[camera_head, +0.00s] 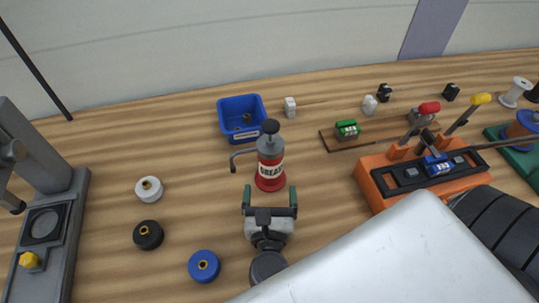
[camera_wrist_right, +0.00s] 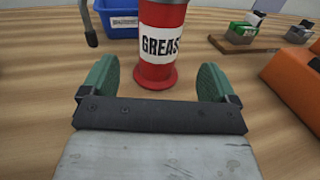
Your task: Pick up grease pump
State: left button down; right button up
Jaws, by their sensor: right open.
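The grease pump (camera_head: 270,165) is a red upright cylinder with a white label, a dark knob on top and a grey curved spout to the left. It stands on the wooden table. In the right wrist view its lower body (camera_wrist_right: 162,50) is straight ahead, just beyond the fingertips. My right gripper (camera_head: 269,198) is open, with green fingers, just in front of the pump on the near side. In the right wrist view the gripper (camera_wrist_right: 158,80) has nothing between its fingers. My left gripper does not show.
A blue bin (camera_head: 241,119) stands behind the pump. White (camera_head: 149,189), black (camera_head: 148,235) and blue (camera_head: 204,266) spools lie left of my right gripper. An orange lever unit (camera_head: 412,178) stands to the right. A grey machine (camera_head: 48,230) is at the left edge.

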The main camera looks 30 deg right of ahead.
aim_at(270, 171)
jog(key=x, duration=0.2)
jog(key=shift+w+d+r+p, duration=0.15)
jog(key=shift+w+p, duration=0.1)
jog(key=shift+p, duration=0.05)
jog(key=shift+w+d, duration=0.2)
jog(key=shift+w, duration=0.1)
jog(key=p+x, duration=0.2)
jog(key=x, duration=0.3)
jog(key=shift+r+p, duration=0.2)
jog(key=shift+p, duration=0.1)
jog(key=shift+w+f, duration=0.1)
jog(key=shift+w, duration=0.1)
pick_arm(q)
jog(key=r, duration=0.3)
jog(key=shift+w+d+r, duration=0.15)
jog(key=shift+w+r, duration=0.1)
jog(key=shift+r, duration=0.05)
pick_arm(e)
jog(key=c, duration=1.6)
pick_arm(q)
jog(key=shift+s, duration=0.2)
pick_arm(e)
jog(key=shift+c, duration=0.2)
